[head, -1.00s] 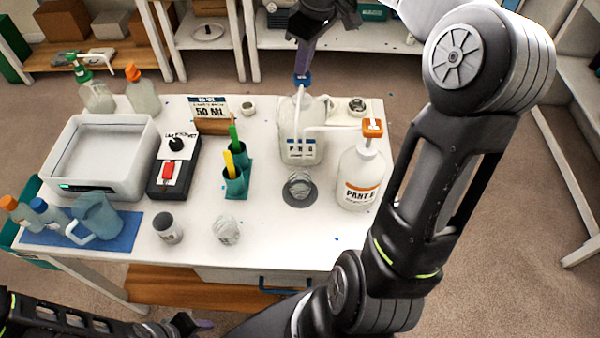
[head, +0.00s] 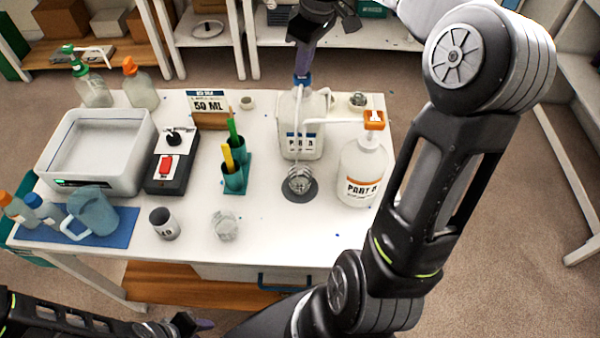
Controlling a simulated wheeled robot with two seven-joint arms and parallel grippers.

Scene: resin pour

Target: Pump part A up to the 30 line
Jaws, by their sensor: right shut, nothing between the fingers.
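The part A jug (head: 301,140) stands at the back right of the table, with a blue-topped pump (head: 302,81) and a white spout. My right gripper (head: 303,66), with purple fingers, is shut and empty, its tips down at the pump's blue top and seemingly touching it. A clear mixing cup (head: 299,177) stands on a grey disc (head: 296,195) in front of the jug. Its lines and fill level are too small to read. My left gripper (head: 200,325) is at the bottom edge, away from the table top; its jaws are unclear.
The part B bottle (head: 360,170) with an orange pump stands right of the cup, near my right arm. A sign reading 50 ML (head: 208,103), a teal holder (head: 234,180), a clear cup (head: 224,226), a grey cup (head: 164,223) and a white tub (head: 150,150) stand further left.

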